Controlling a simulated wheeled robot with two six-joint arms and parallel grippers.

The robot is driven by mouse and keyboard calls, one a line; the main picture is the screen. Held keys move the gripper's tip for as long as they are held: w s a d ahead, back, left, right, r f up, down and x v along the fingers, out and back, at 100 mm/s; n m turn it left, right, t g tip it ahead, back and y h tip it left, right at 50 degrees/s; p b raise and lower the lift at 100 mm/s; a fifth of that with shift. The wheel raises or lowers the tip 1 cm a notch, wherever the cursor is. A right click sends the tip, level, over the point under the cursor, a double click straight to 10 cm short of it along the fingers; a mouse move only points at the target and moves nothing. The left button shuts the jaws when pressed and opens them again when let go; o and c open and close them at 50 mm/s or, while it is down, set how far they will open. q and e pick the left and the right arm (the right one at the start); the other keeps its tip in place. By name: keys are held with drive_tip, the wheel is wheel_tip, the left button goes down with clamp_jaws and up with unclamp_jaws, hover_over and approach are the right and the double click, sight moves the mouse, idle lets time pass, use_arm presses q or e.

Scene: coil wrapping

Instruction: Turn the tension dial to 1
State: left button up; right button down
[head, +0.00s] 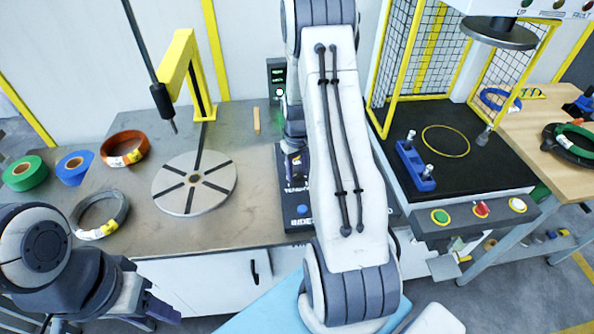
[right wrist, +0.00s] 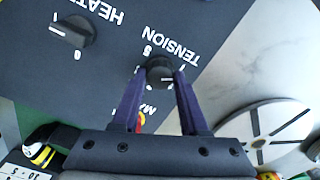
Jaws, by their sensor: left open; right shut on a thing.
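The tension dial (right wrist: 160,70) is a dark round knob on a dark panel, under upside-down "TENSION" lettering in the right wrist view. My right gripper (right wrist: 161,76) is shut on it, one purple-grey finger on each side. A white mark shows at the dial's lower right edge; the small numbers around it are hard to read. In the head view the dial and most of my right gripper are hidden by my right arm over the control panel (head: 297,215). My left gripper (head: 165,312) is open and empty at the lower left, in front of the bench.
A second dial (right wrist: 75,32) marked "HEAT" sits beside the tension dial. A grey turntable (head: 195,183) stands left of the panel. Green (head: 25,173), blue (head: 74,167), orange (head: 125,148) and grey (head: 100,213) coils lie on the bench. A yellow-framed cage station stands right.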

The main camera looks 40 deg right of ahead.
sight(297, 174)
idle(0.4)
drive_tip(key=shift+c, duration=2.2)
unclamp_jaws()
drive_tip(key=shift+r, duration=0.1)
wheel_tip(297, 174, up, 10)
drive_tip(key=b, duration=0.1)
drive_tip(key=shift+r+b, duration=0.2)
drive_tip(key=shift+b, duration=0.15)
